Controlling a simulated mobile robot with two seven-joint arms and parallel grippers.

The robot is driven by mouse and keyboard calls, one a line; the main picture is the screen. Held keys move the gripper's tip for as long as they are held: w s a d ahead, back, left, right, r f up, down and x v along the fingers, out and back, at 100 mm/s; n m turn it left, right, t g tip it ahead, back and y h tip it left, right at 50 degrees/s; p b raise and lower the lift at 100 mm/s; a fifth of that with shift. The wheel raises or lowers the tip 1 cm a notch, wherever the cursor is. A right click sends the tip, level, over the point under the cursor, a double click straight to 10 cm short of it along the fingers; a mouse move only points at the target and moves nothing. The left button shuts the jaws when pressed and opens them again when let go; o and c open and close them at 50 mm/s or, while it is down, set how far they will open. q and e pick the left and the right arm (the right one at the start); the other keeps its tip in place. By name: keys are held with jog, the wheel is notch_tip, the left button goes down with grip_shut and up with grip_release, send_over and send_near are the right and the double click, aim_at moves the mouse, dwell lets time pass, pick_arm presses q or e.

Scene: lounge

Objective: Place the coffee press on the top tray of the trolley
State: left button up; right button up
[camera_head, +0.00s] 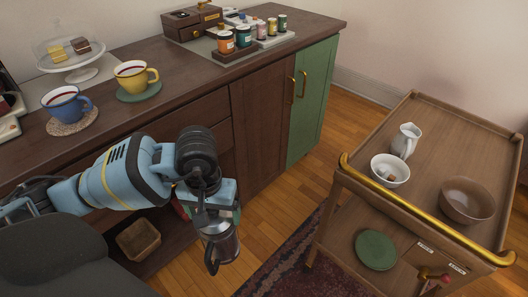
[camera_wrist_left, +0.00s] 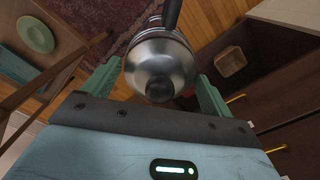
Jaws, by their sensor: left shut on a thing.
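The coffee press (camera_head: 220,243), a clear glass pot with a steel lid and black handle, hangs upright in my left gripper (camera_head: 212,198) in the head view. In the left wrist view the lid (camera_wrist_left: 160,66) of the press sits between the two green fingers, which are shut on it. The gripper is over open floor, left of the trolley and in front of the sideboard. The trolley's top tray (camera_head: 452,150) is wooden with a gold front rail. It holds a white pitcher (camera_head: 405,141), a white bowl (camera_head: 390,170) and a brown bowl (camera_head: 467,200). My right gripper is not in view.
The sideboard (camera_head: 118,97) carries two cups, a cake stand (camera_head: 75,57) and several jars. A green plate (camera_head: 376,250) lies on the trolley's lower shelf. A patterned rug (camera_head: 310,265) covers floor beside the trolley. The top tray's back area looks clear.

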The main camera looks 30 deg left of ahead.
pick_arm(q)
jog(key=w+d+r+m, duration=0.3)
jog(key=d+r, duration=0.3)
jog(key=r, duration=0.5)
jog(key=shift+w+m, duration=0.3)
jog(key=shift+m, duration=0.2)
jog(key=shift+d, duration=0.1)
